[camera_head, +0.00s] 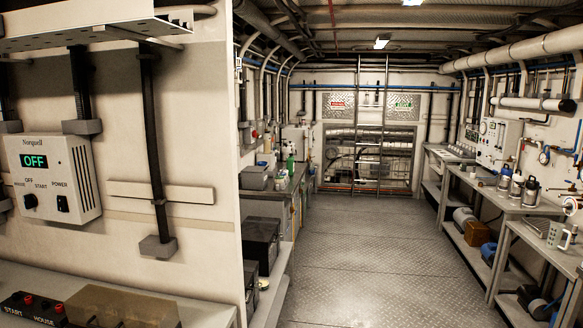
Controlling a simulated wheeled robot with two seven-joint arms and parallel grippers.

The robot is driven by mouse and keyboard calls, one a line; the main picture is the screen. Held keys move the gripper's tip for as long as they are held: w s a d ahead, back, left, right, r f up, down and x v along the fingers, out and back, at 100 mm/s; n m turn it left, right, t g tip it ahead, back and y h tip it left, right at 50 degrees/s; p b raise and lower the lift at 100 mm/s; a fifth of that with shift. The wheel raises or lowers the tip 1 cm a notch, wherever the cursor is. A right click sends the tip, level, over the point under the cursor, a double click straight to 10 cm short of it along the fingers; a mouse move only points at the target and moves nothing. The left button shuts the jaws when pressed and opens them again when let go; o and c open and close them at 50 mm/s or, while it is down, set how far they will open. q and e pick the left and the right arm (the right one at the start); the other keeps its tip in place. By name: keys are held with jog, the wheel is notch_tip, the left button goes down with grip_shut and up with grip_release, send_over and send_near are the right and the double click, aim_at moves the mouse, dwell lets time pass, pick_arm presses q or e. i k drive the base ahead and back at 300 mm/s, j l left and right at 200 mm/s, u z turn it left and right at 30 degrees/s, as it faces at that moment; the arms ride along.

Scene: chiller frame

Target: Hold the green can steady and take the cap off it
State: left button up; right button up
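A small green container (290,164), which may be the green can, stands upright on the far part of the left counter. It is too small and distant to make out a cap. Neither of my grippers is in view.
The left counter (257,196) holds a grey box and small items, with dark boxes (261,241) below. A pale wall with a control box (54,178) reading OFF is close on the left. The metal floor (376,262) is clear. Right benches (497,196) hold bottles and a jug (558,233).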

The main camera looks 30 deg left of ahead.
aim_at(290, 162)
jog(key=i+j+u, duration=0.1)
jog(key=i+u, duration=0.35)
jog(key=i, duration=4.25)
jog(key=i+u, duration=0.1)
jog(key=i, duration=0.45)
jog(key=i+l+u, duration=0.1)
jog(key=i, duration=0.45)
jog(key=i+l+u, duration=0.1)
jog(key=i, duration=0.4)
jog(key=i+l+u, duration=0.15)
jog(key=i+u, duration=0.3)
jog(key=i+l+u, duration=0.25)
jog(key=u, duration=0.2)
jog(key=i+l+u, duration=0.5)
jog(key=l+u, duration=0.35)
